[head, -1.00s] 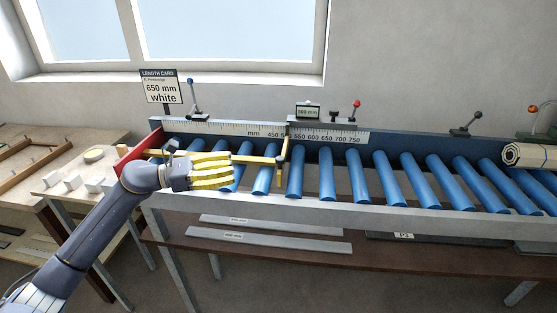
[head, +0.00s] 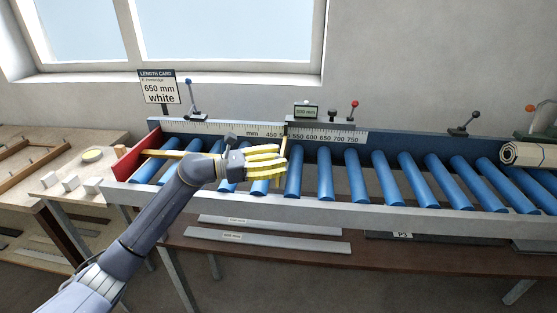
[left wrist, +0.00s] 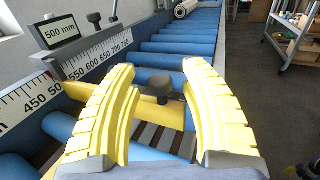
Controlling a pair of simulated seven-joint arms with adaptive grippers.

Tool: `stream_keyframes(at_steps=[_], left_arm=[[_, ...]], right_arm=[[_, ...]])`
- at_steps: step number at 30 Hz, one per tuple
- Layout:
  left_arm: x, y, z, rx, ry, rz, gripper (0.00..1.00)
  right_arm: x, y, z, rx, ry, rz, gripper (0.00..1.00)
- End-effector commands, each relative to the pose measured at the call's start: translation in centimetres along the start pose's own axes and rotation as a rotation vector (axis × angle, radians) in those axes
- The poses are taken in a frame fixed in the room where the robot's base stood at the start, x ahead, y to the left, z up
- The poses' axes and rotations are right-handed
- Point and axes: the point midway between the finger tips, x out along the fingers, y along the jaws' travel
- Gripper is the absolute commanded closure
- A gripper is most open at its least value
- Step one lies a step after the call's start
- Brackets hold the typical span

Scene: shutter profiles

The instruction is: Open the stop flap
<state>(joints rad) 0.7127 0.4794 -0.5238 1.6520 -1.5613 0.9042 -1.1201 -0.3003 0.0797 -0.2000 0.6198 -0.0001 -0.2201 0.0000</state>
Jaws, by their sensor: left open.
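In the left wrist view the yellow flap (left wrist: 172,112) carries a dark round knob (left wrist: 160,86). My fingers hide part of the flap in the head view.
A length card (head: 159,87) reading "650 mm white" stands behind the conveyor. A small display (left wrist: 60,30) reads 500 mm. Levers with a blue knob (head: 189,82) and a red knob (head: 354,104) rise at the back. A rolled bundle (head: 525,155) lies at right.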

Motion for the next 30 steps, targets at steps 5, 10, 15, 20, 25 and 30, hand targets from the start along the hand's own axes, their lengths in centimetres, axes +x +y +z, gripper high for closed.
stream_keyframes(at_steps=[5,10,15,20,25,30], left_arm=[[0.40,0.03,0.01,0.000,0.000,0.001,0.55],[0.42,0.02,0.01,0.001,0.000,0.000,0.55],[0.41,0.02,0.02,0.001,0.000,0.000,0.63],[0.40,0.01,0.02,0.001,0.000,0.000,0.82],[0.39,0.01,0.03,0.001,0.000,0.000,1.00],[0.39,0.02,0.04,0.001,0.000,0.000,1.00]], right_arm=[[0.00,0.00,-0.02,0.000,0.000,0.000,0.55],[0.00,0.00,-0.03,0.000,0.001,0.000,0.55],[0.00,0.01,-0.04,0.000,0.001,0.000,0.55],[0.00,0.01,-0.05,0.000,0.001,0.000,0.55],[0.00,0.02,-0.06,0.000,0.001,0.000,0.55],[0.00,0.02,-0.06,0.000,0.001,0.000,0.55]])
